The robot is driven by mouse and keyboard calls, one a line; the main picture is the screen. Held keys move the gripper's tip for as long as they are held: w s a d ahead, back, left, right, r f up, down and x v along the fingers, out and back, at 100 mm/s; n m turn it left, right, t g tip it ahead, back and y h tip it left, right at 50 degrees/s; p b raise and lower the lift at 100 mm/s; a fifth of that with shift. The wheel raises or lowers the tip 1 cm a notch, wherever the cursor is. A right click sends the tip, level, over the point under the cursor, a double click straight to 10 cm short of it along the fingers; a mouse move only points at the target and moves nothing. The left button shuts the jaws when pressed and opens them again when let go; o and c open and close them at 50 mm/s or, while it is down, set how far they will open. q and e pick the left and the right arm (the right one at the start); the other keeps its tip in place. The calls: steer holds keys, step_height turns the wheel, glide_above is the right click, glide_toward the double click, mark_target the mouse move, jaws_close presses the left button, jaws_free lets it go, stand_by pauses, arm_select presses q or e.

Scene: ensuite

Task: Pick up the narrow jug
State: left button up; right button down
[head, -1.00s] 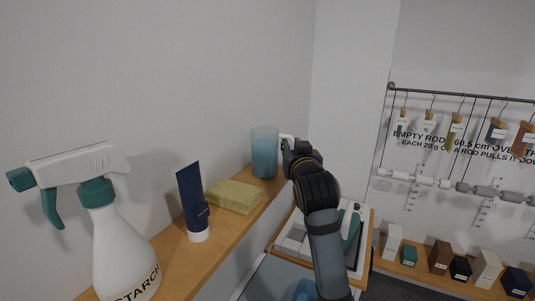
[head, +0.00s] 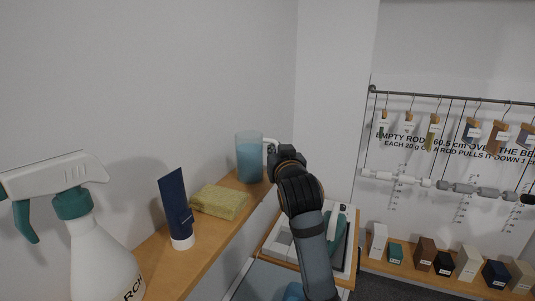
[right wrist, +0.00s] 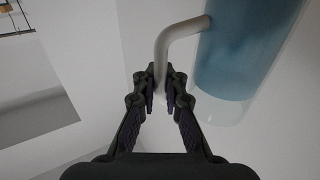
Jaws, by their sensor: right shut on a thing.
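The narrow jug (head: 249,160) is a clear, tall vessel with blue liquid inside and a white handle on its right side. It is upright at the far end of the wooden shelf (head: 218,232); I cannot tell whether its base touches the shelf. My right gripper (head: 274,157) is at the handle. In the right wrist view my right gripper (right wrist: 161,92) has its fingers closed on the white handle (right wrist: 163,62), and the jug's blue body (right wrist: 245,50) is at the upper right. My left gripper is not in view.
A yellow-green sponge (head: 219,201), a dark blue tube (head: 175,208) and a white spray bottle (head: 97,245) stand along the shelf nearer me. The wall is close behind. Hanging rods (head: 450,187) and small boxes (head: 425,253) are at the right.

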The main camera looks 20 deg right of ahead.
steer(key=shift+r, duration=0.15)
steer(key=shift+r+b, duration=0.5)
steer(key=shift+r, duration=0.25)
steer(key=s+r+b, duration=0.4)
steer(key=s+r, duration=0.7)
steer(key=s, duration=0.3)
steer(key=shift+d, duration=0.35)
